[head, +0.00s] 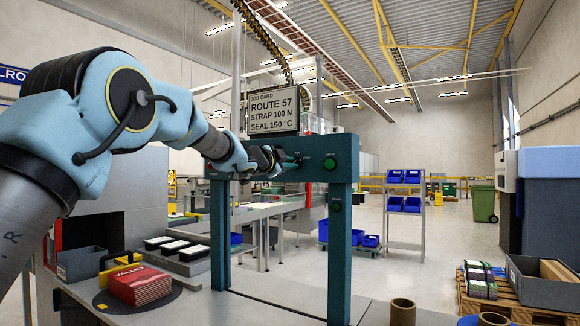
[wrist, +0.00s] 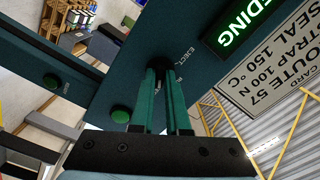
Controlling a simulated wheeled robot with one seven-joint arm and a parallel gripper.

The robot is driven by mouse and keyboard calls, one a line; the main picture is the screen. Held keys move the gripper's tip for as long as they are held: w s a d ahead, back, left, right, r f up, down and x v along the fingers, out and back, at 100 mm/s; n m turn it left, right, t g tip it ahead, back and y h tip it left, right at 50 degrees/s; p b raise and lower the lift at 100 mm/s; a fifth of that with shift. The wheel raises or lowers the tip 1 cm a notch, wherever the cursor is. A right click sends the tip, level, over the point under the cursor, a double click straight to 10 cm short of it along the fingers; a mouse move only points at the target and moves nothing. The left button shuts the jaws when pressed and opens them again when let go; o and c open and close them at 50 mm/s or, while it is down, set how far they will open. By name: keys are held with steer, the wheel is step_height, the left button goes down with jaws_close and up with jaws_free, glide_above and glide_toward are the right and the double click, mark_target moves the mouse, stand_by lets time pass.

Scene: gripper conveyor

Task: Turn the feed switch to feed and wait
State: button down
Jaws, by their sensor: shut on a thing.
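The feed switch shows in the wrist view as a black knob (wrist: 158,65) on a dark teal panel (wrist: 125,60), beside a partly readable label that seems to say EJECT. My gripper (wrist: 160,84) has its two green fingers closed around this knob.
A job card (head: 273,110) reads ROUTE 57, STRAP 100 N, SEAL 150 °C. Green buttons (head: 330,163) sit on the teal frame. A red VALLEY pack (head: 140,285) lies on a dark round plate at the left front. Trays stand behind it. The floor at right centre is open.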

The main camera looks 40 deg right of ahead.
steer(key=shift+f, duration=0.1)
stand_by(0.5)
steer(key=c, duration=0.9)
jaws_free()
steer(key=shift+a, duration=0.1)
steer(key=b+v, duration=0.3)
steer(key=v, duration=0.7)
steer(key=shift+a+b, duration=0.3)
